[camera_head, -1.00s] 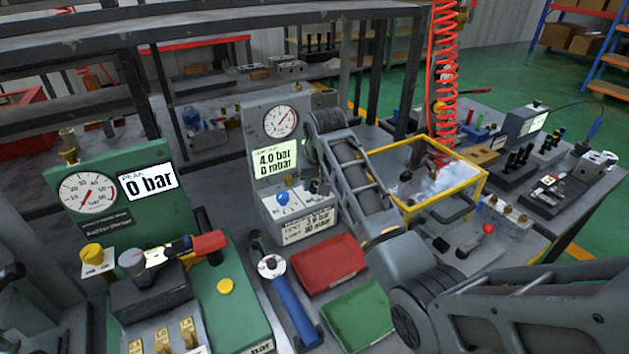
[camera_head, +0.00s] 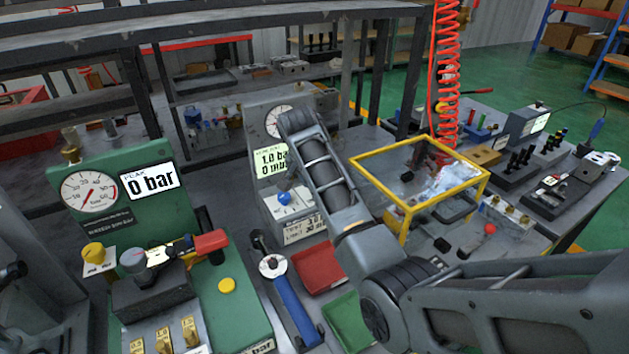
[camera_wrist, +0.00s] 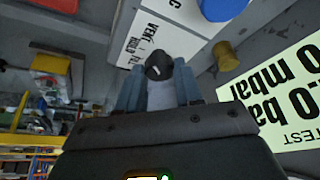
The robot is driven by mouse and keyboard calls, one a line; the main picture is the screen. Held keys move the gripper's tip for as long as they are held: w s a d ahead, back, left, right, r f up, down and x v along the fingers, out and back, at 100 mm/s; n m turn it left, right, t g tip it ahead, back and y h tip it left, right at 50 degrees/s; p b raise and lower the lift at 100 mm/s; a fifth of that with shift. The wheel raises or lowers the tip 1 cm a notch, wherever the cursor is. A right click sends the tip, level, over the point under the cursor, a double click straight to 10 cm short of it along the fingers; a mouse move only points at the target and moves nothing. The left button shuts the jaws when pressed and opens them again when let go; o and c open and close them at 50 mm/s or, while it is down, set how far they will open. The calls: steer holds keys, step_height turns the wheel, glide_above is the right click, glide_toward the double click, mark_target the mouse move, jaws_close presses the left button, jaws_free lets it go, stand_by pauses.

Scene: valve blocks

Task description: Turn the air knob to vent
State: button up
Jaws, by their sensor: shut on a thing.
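The air knob (camera_wrist: 158,67) is a small dark round knob with a white mark in the wrist view. It sits beside a white label (camera_wrist: 160,35), upside down in this view, reading VENT, HOLD and FILL. My gripper (camera_wrist: 158,82) has one blue-grey finger on each side of the knob and is shut on it. Which position the knob points to is not clear. The test unit (camera_head: 256,150) stands mid-bench in the head view, its display (camera_head: 270,162) reading about 1.0 bar and 0 mbar. My arm hides the gripper and air knob there.
A blue knob (camera_head: 284,198) is close by on the same unit; it also shows in the wrist view (camera_wrist: 222,6), near a brass fitting (camera_wrist: 227,55). A green gauge station (camera_head: 130,190) stands left, red (camera_head: 318,268) and green (camera_head: 352,322) trays in front, a yellow-framed box (camera_head: 420,210) right.

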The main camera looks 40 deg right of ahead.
steer(key=shift+w+m, duration=0.1)
steer(key=shift+m, duration=0.5)
steer(key=shift+g, duration=0.3)
steer(key=o, duration=1)
steer(key=shift+o, duration=0.2)
steer(key=b+v, duration=0.1)
steer(key=v, duration=0.6)
steer(key=shift+a+r, duration=0.3)
steer(key=shift+r, duration=0.05)
